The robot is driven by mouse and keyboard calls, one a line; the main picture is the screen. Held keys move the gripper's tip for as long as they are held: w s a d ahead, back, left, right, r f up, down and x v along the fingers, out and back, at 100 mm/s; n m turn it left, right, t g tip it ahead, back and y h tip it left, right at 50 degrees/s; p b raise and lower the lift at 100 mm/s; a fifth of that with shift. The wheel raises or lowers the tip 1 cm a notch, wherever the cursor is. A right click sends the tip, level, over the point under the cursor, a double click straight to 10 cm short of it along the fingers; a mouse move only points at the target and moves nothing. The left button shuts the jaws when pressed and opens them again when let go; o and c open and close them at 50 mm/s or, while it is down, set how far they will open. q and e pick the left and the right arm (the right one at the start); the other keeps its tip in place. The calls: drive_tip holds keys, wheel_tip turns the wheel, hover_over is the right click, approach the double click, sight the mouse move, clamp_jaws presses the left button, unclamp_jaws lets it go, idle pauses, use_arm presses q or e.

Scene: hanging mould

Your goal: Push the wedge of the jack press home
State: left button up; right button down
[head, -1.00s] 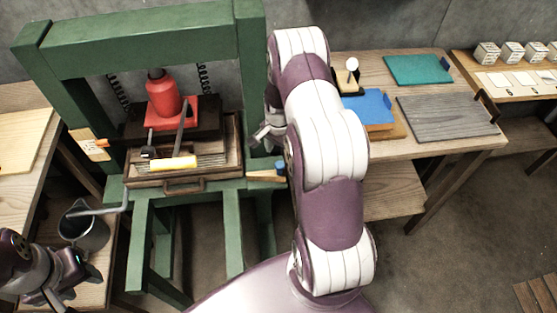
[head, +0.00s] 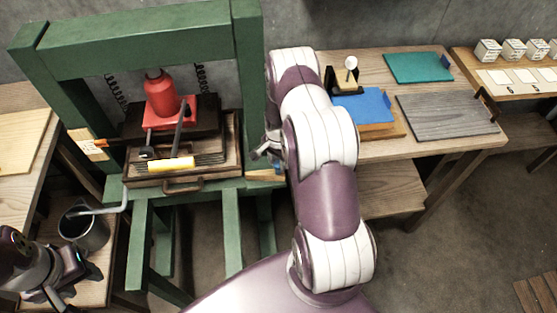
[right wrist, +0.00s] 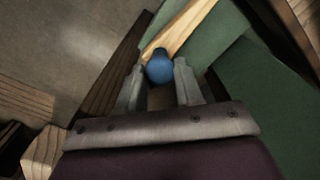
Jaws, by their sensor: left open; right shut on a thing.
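The wedge is a pale wooden piece (head: 264,175) at the right side of the green jack press (head: 150,50). In the right wrist view the wedge (right wrist: 182,30) runs up along the green frame, and its blue knob (right wrist: 160,67) faces me. My right gripper (right wrist: 160,76) has a finger on each side of the knob and is shut on it. In the head view my right gripper (head: 263,150) and arm hide the knob. My left gripper (head: 48,292) is open and empty at the lower left, away from the press.
A red jack (head: 162,97) stands on the plates in the press, above a wooden tray (head: 205,178) with a handle. A grey can (head: 88,230) stands at lower left. A table at right holds a blue board (head: 362,107) and a grey board (head: 445,114).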

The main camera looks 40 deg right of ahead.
drive_tip(key=b, duration=0.1)
hover_over(257, 175)
drive_tip(key=shift+d, duration=0.3)
drive_tip(key=c, duration=1.1)
unclamp_jaws()
drive_tip(key=o, duration=0.4)
drive_tip(key=shift+a, duration=0.2)
drive_tip(key=shift+c, duration=0.2)
drive_tip(key=shift+a, duration=0.1)
drive_tip(key=shift+r, duration=0.2)
wheel_tip(257, 175, up, 12)
drive_tip(key=b, duration=0.1)
drive_tip(key=shift+r, duration=0.2)
